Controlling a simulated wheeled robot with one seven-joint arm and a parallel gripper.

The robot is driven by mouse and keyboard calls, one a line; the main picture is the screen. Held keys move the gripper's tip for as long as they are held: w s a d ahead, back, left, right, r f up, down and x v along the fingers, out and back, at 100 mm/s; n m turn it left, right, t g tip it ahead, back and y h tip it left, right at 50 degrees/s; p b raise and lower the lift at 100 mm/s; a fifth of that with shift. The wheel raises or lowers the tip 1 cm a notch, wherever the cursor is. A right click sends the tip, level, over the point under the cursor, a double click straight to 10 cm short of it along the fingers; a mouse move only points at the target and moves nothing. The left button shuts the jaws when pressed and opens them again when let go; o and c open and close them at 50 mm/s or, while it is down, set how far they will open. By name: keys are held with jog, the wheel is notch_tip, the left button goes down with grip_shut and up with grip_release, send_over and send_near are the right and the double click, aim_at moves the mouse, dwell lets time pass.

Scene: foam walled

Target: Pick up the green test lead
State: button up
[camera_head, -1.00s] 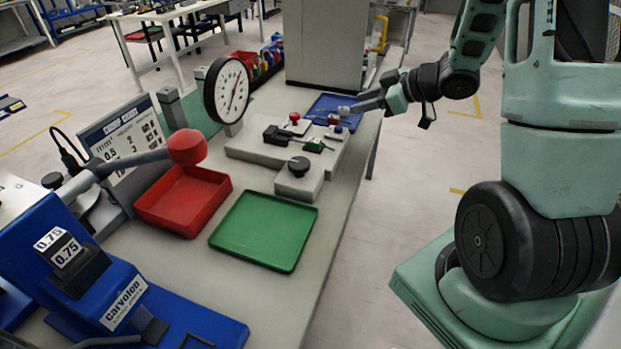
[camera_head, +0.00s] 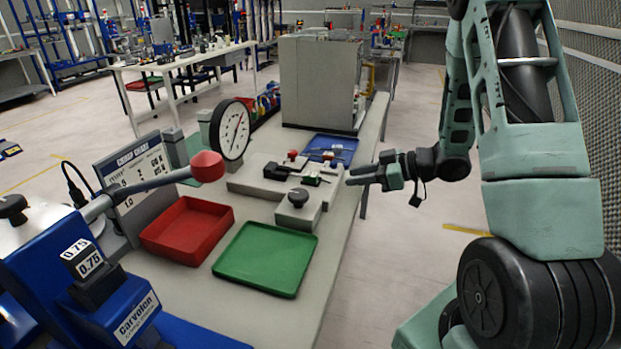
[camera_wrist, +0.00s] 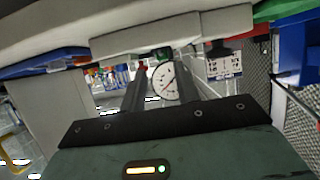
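The green test lead (camera_head: 312,180) is a small green piece on the grey fixture (camera_head: 245,181) on the bench. It looks partly dark, and its exact outline is too small to tell. In the wrist view a small green piece (camera_wrist: 163,52), likely the same lead, shows between and beyond the fingers. My gripper (camera_head: 350,176) is to the right of the lead near the bench's right edge, apart from it and pointing left towards it. In the wrist view its two dark fingers (camera_wrist: 160,92) stand apart with nothing held between them.
A red-topped piece (camera_head: 292,155) and a black clamp (camera_head: 275,171) sit close to the lead. A dial gauge (camera_head: 232,130), blue tray (camera_head: 345,142), green tray (camera_head: 235,262) and red tray (camera_head: 165,240) are around. Open floor lies right.

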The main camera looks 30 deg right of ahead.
aim_at(334, 186)
jog(key=x, duration=0.6)
jog(key=shift+w+a+p, duration=0.2)
jog(key=shift+p, duration=0.2)
grip_shut()
